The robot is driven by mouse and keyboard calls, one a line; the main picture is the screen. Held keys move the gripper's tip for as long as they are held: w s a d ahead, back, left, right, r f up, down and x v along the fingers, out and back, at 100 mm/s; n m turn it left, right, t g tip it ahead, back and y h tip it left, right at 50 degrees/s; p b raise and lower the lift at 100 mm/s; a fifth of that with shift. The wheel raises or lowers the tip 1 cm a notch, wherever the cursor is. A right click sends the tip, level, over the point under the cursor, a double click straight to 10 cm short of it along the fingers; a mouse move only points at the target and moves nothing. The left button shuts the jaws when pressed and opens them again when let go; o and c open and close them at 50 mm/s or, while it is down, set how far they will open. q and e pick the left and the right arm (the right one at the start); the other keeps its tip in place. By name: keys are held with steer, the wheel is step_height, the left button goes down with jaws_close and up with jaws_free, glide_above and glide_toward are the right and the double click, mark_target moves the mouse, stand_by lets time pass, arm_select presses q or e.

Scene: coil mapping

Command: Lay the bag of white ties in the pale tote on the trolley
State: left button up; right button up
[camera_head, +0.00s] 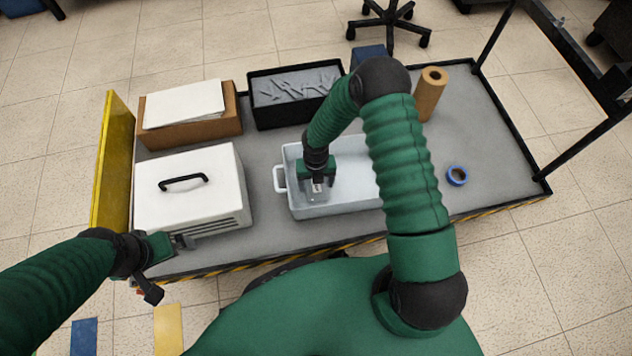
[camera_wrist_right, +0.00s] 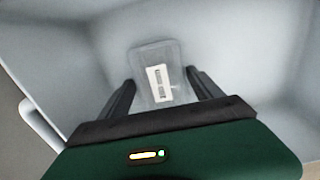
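The pale tote (camera_head: 343,208) stands on the trolley (camera_head: 270,237), right of the white case. The clear bag of white ties (camera_head: 318,191) is inside the tote; its white label shows in the right wrist view (camera_wrist_right: 160,84), where the bag appears flat against the tote floor. My right gripper (camera_head: 317,181) reaches down into the tote over the bag. In the wrist view its two fingers (camera_wrist_right: 160,78) stand wide apart, one on each side of the bag. My left gripper (camera_head: 187,242) is beside the front of the white case, too small to read.
A white case (camera_head: 190,190) with a black handle and a cardboard box (camera_head: 190,133) fill the trolley's left. A black bin (camera_head: 290,119) of grey pieces stands behind the tote. A brown roll (camera_head: 429,94) and blue tape (camera_head: 457,175) are on the right, with free deck around them.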

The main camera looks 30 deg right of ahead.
steer(key=shift+o, duration=0.8)
step_height(320, 180, up, 12)
steer(key=r+p, duration=0.1)
steer(key=p, duration=0.6)
steer(key=s+a+r+m+t, duration=0.1)
steer(key=s+r+m, duration=0.5)
steer(key=m, duration=1)
steer(key=s+a+r+m+t, duration=0.1)
steer(key=s+r+m, duration=0.5)
steer(key=r+m, duration=0.7)
steer(key=m, duration=0.3)
steer(key=shift+a+r+m+t, duration=0.2)
steer(key=shift+r+m+t, duration=0.05)
steer(key=shift+m+t, duration=0.05)
